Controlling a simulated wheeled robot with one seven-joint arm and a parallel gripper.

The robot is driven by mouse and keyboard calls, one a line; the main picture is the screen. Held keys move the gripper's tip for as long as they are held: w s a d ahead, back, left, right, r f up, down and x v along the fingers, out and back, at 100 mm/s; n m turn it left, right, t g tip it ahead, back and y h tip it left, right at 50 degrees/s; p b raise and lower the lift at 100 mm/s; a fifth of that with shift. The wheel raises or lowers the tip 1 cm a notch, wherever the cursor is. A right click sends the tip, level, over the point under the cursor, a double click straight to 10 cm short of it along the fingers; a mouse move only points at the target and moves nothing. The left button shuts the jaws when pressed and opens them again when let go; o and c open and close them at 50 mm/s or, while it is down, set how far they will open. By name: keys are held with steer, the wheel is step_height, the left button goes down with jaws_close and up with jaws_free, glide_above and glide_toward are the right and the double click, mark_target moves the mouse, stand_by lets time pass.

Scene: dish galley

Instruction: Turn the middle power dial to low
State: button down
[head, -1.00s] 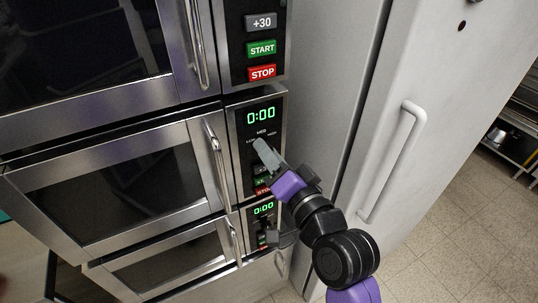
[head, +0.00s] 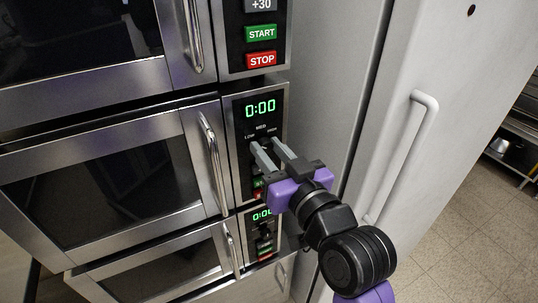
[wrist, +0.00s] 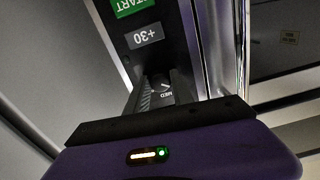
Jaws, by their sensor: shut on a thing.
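The middle microwave's power dial (wrist: 158,80) is a small dark knob on the black control panel (head: 243,112), under the green 0:00 display (head: 260,108). The labels LOW, MED and HIGH are arched above it in the head view. My gripper (head: 266,145) has its two grey fingers at the panel, one on each side of the dial, and is shut on it. In the wrist view the MED label (wrist: 166,96) shows between the fingers. The fingers hide much of the dial, and I cannot tell clearly which setting it points to.
The upper microwave's panel with green START (head: 261,33) and red STOP buttons is above; a lower microwave's display (head: 262,214) is below. The middle door handle (head: 213,162) stands close left of the panel. A grey fridge-like cabinet with a white handle (head: 398,155) is on the right.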

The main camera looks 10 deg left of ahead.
steer(key=shift+n, duration=0.6)
steer(key=c, duration=1.1)
jaws_free()
steer(key=b+v, duration=0.1)
steer(key=v, duration=0.6)
steer(key=shift+s+d+b, duration=0.25)
steer(key=shift+s+b, duration=0.05)
steer(key=shift+b, duration=0.05)
